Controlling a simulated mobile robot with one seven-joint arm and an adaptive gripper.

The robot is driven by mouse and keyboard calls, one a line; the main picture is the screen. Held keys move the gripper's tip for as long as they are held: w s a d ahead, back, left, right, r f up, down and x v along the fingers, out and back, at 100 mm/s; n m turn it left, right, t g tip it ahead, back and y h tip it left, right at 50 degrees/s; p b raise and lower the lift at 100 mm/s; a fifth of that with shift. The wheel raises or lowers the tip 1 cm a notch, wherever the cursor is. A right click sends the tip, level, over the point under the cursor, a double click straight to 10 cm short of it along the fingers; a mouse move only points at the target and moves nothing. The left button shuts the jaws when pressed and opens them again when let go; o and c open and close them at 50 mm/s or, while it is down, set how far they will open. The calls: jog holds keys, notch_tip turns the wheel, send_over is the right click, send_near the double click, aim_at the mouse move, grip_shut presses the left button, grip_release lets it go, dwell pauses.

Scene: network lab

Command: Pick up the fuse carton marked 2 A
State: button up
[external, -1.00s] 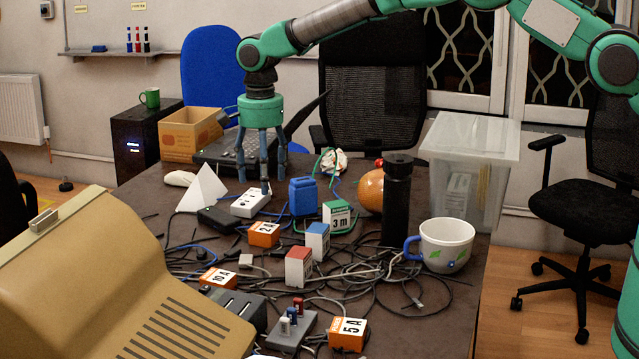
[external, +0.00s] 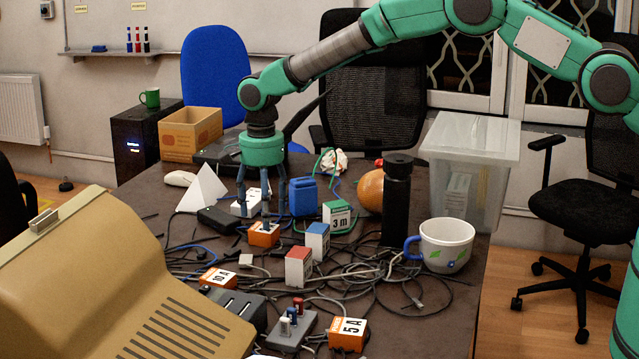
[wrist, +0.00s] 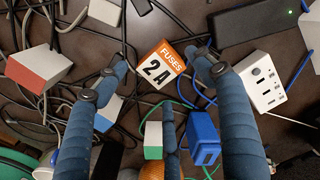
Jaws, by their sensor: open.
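The fuse carton marked 2 A (external: 264,236) is a small orange and white box lying on the dark table among cables. Its label reads "FUSES 2 A" in the wrist view (wrist: 161,66), where it sits between the fingertips. My gripper (external: 262,222) is open and points down at the carton, its fingers around and just above it. Whether a finger touches the carton I cannot tell. The carton marked 10 A (external: 218,279) and the carton marked 5 A (external: 348,334) lie nearer the front.
Close by are a white socket block (external: 243,207), a blue container (external: 303,196), a green-white 3 m box (external: 338,216), a red-white box (external: 299,266) and a blue-white box (external: 317,241). A black bottle (external: 396,205) and a mug (external: 446,246) stand to the right. Loose cables cover the middle.

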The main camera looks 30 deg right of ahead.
aim_at(264, 235)
jog(key=shift+w+f+b, duration=0.1)
jog(key=shift+f+b, duration=0.65)
jog(key=shift+f, duration=1.8)
jog(key=c, duration=1.3)
